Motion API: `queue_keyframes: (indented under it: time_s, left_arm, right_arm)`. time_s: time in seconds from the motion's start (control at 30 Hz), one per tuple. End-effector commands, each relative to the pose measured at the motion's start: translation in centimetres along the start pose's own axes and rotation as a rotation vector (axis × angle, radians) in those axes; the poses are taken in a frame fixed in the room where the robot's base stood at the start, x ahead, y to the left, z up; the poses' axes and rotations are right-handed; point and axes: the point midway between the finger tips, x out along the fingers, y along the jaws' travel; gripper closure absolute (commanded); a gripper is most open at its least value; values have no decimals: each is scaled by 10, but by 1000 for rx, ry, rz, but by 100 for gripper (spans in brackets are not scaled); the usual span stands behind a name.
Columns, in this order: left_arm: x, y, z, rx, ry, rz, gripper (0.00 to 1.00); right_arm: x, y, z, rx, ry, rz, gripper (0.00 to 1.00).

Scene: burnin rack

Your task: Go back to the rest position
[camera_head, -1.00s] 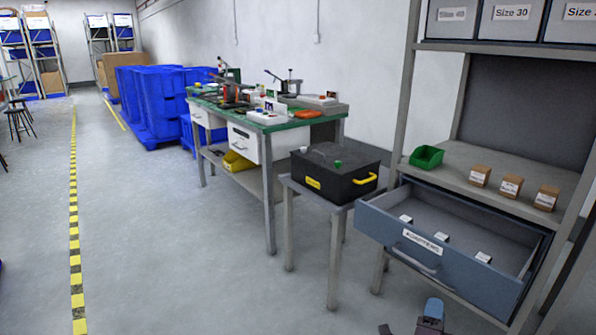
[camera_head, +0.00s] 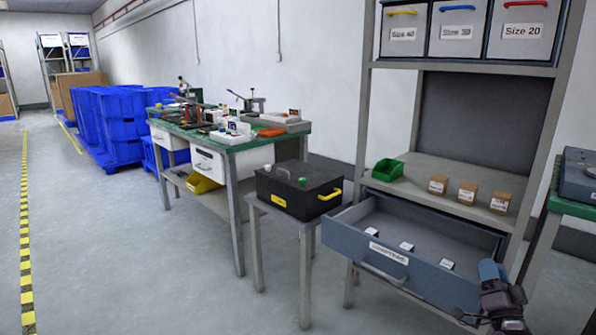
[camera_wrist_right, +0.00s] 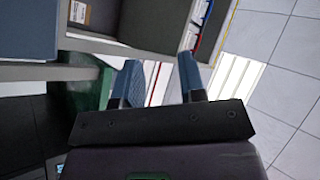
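My right gripper (camera_head: 490,270) is at the lower right in the head view, in front of the right end of the open blue-grey drawer (camera_head: 400,268). In the right wrist view its two blue-tipped fingers (camera_wrist_right: 161,78) stand apart with nothing between them, so it is open and empty. Whether it touches the drawer front cannot be told. My left gripper is not in view.
The drawer holds several small white-labelled items. Above it, a green bin (camera_head: 387,169) and small brown boxes (camera_head: 467,193) sit on the shelf. A black case (camera_head: 298,191) stands on a small table to the left. The floor (camera_head: 110,270) at left is clear.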

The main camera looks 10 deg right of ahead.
Motion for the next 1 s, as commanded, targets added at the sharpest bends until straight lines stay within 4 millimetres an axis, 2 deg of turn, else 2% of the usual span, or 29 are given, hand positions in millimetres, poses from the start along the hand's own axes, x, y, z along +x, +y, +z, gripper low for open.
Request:
queue_keyframes:
  time_s: [0.17, 0.27, 0.53, 0.77, 0.9, 1.0]
  left_arm:
    - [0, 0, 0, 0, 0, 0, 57]
    - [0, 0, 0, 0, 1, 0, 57]
    - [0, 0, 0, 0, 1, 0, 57]
    - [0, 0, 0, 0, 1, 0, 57]
    - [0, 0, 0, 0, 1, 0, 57]
    - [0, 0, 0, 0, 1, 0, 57]
  right_arm:
    - [-54, -7, 20, -130, -173, -28, 63]
    - [-94, -15, 32, -222, -295, -53, 63]
    - [-219, -43, 49, -473, -629, -140, 63]
    - [-326, -77, 41, -661, -885, -233, 63]
    - [-386, -103, 25, -764, -1028, -293, 63]
    - [-422, -122, 10, -828, -1117, -335, 63]
